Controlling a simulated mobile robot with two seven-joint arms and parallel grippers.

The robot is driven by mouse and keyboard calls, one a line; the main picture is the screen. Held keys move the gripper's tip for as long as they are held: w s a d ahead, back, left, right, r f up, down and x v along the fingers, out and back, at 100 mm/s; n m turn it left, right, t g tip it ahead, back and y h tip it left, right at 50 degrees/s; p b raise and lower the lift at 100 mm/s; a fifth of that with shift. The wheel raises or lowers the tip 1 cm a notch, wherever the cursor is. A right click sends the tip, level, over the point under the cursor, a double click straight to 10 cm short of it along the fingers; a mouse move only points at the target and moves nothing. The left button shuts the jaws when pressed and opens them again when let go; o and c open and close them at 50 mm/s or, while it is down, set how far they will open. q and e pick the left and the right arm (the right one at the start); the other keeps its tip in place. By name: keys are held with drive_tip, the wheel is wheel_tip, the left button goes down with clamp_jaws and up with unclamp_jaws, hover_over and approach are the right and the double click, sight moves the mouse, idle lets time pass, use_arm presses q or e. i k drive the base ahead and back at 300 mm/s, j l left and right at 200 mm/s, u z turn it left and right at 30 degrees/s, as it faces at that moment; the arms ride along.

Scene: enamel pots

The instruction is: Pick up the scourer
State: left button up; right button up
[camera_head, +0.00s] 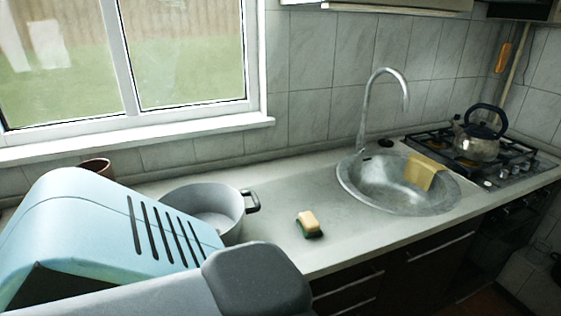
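The scourer (310,224) is a small yellow sponge block with a dark green layer. In the head view it lies on the light countertop near the front edge, between the grey pot (232,222) and the sink. Nothing touches it and all of it is in view. Neither my left nor my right gripper shows in this frame.
A kettle (477,145) stands on the gas hob (518,168). A brown pot (97,168) stands back left. The counter around the scourer is clear.

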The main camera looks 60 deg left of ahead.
sight(307, 223)
drive_tip(key=u, duration=1.65)
drive_tip(key=i+l, duration=0.2)
drive_tip(key=i+l+u, duration=0.15)
drive_tip(key=l, duration=0.25)
drive_tip(key=i+l, duration=0.25)
drive_tip(key=i+l+u, duration=0.15)
drive_tip(key=l, duration=0.25)
drive_tip(key=i+l, duration=0.2)
drive_tip(key=l, duration=0.15)
drive_tip(key=i+l+u, duration=0.15)
drive_tip(key=l, duration=0.2)
drive_tip(key=i+l, duration=0.15)
drive_tip(key=l, duration=0.2)
